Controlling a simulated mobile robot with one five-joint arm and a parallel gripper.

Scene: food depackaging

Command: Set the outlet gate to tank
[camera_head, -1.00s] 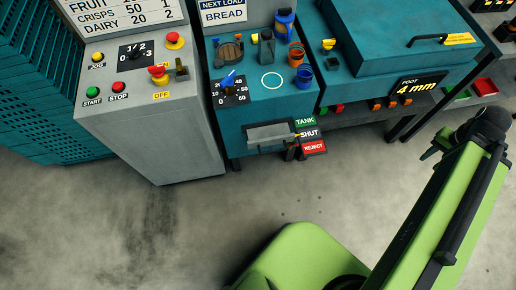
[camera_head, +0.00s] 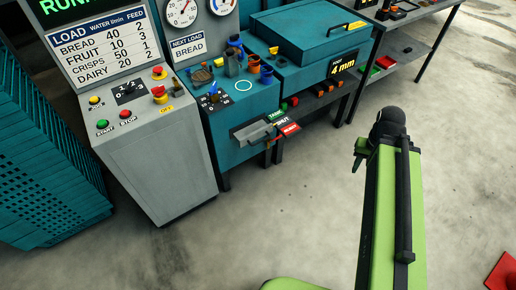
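The outlet is a grey spout (camera_head: 254,132) low on the front of the teal machine. Beside it are a green TANK label (camera_head: 275,115), a black SHUT label (camera_head: 283,121) and a red REJECT label (camera_head: 290,129). A small dark gate handle (camera_head: 269,143) sits under the spout by the labels. Its pointer appears to be near SHUT, but it is too small to be certain. My gripper (camera_head: 357,162) is at the end of my green arm, right of the outlet and well apart from it. Its fingers are mostly hidden behind the arm's dark end.
A grey control console (camera_head: 150,150) with buttons stands left of the outlet. The teal machine's top (camera_head: 262,97) holds a dial and several small cups. A shelf table (camera_head: 410,55) stands at the back right. A red mat (camera_head: 502,272) lies at lower right. The floor between is clear.

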